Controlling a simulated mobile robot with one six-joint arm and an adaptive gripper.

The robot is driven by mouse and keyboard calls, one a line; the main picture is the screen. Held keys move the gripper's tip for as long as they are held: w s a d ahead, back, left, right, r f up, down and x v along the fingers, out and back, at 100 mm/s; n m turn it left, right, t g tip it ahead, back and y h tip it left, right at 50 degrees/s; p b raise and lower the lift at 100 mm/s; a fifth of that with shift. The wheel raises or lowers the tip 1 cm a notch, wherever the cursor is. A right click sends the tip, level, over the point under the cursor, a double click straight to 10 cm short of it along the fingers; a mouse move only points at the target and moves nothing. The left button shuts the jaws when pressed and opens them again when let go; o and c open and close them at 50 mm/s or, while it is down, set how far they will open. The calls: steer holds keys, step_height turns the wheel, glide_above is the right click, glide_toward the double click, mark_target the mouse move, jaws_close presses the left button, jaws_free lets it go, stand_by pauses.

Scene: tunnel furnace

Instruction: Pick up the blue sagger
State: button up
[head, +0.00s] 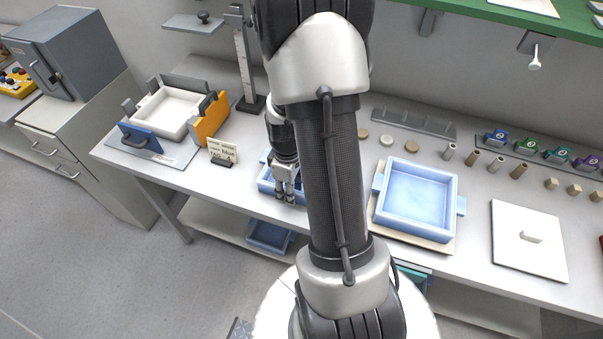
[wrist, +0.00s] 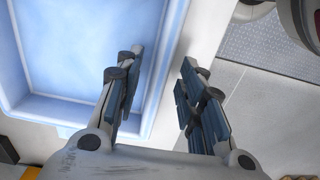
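A light blue sagger (head: 266,187) sits on the table, partly hidden behind my arm in the head view. In the wrist view, its near wall (wrist: 166,72) runs between my fingers and its pale blue floor (wrist: 70,50) fills the upper left. My gripper (head: 286,197) points down at this wall; in the wrist view the gripper (wrist: 163,58) is open, with one finger on the inner side and one on the outer side. I cannot tell how far down the fingers reach. A second light blue sagger (head: 418,198) with side lugs stands to the right of my arm.
A white sagger (head: 166,112) sits between blue and orange blocks at the left, beside a small text sign (head: 222,152). A blue tray (head: 269,236) lies on the lower shelf. A white lidded plate (head: 528,240) lies at the right. Small discs and cylinders line the back.

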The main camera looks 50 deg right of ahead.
steer(key=shift+f, duration=0.6)
steer(key=shift+r, duration=0.1)
steer(key=shift+c, duration=0.3)
jaws_close()
steer(key=shift+w, duration=0.1)
